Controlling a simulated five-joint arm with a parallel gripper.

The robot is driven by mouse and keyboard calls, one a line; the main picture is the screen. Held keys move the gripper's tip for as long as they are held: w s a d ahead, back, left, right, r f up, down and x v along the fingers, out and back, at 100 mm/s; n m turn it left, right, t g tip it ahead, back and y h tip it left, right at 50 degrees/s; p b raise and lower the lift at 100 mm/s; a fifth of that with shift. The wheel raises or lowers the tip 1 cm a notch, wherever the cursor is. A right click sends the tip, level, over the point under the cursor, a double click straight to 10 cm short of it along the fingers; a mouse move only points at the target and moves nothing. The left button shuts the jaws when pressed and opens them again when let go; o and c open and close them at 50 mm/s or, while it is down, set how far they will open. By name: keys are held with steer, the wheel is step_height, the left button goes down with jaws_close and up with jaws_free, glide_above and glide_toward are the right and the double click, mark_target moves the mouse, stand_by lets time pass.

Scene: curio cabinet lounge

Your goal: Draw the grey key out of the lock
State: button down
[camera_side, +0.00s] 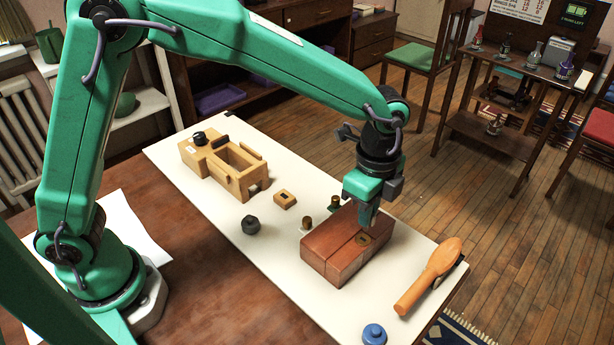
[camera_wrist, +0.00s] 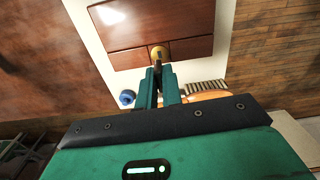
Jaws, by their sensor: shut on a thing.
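A reddish-brown wooden box (camera_side: 332,251) stands on the white board, with a brass lock plate (camera_side: 364,239) on its top. The box (camera_wrist: 150,32) and the round brass lock (camera_wrist: 157,50) also show in the wrist view. My gripper (camera_side: 367,217) points down just above the lock plate. In the wrist view its two fingers (camera_wrist: 159,75) are close together and shut on the grey key, which is mostly hidden between them. A small dark part of the key (camera_wrist: 159,60) shows at the lock. I cannot tell how deep it sits.
A wooden spoon-shaped thing (camera_side: 432,275) lies right of the box, and a blue knob (camera_side: 374,335) in front. Two small brass-topped pieces (camera_side: 306,222) stand close behind the box. A dark nut (camera_side: 250,225) and a pale wooden box (camera_side: 228,170) are to the left.

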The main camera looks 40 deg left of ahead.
steer(key=shift+r, duration=0.75)
steer(key=shift+a, duration=0.1)
